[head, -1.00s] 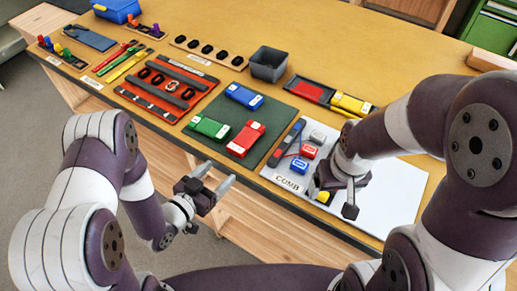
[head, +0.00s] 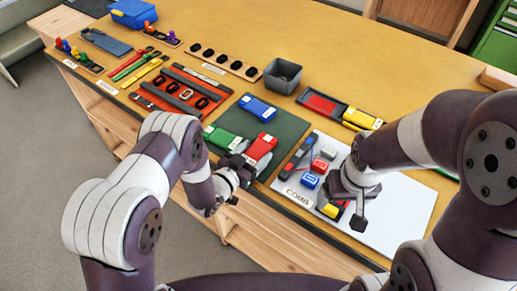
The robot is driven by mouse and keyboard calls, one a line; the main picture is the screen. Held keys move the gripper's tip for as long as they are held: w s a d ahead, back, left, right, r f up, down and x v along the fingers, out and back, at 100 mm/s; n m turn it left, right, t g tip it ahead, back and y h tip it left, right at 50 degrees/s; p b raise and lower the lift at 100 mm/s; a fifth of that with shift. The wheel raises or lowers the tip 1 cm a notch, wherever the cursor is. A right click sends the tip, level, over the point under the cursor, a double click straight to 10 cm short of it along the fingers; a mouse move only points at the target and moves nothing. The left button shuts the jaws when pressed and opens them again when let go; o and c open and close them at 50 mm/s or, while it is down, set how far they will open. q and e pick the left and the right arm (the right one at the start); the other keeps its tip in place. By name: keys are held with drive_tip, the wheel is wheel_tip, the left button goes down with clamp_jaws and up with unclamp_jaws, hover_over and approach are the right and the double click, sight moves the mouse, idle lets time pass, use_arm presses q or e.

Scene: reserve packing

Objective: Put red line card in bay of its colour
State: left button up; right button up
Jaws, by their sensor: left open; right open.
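The red line card (head: 262,147), a red block with a white label, lies on the dark green mat (head: 285,124). A blue card (head: 258,107) and a green card (head: 222,137) lie on the same mat. A dark tray (head: 304,95) behind the mat shows a red bay (head: 320,103) with nothing standing in it; a yellow card (head: 361,119) is at its right end. My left gripper (head: 243,176) is open at the near end of the red card and partly covers it; I cannot tell whether they touch. My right gripper (head: 345,208) is open over the white board.
The white board (head: 400,208) holds small red, blue and grey blocks and a yellow one by my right gripper. A grey bin (head: 283,76) stands behind the mat. An orange rack (head: 186,92) lies left of it. The back right of the table is clear.

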use_arm(q)
drive_tip(key=shift+a, duration=0.1)
drive_tip(key=c, duration=0.7)
drive_tip(key=shift+c, duration=0.2)
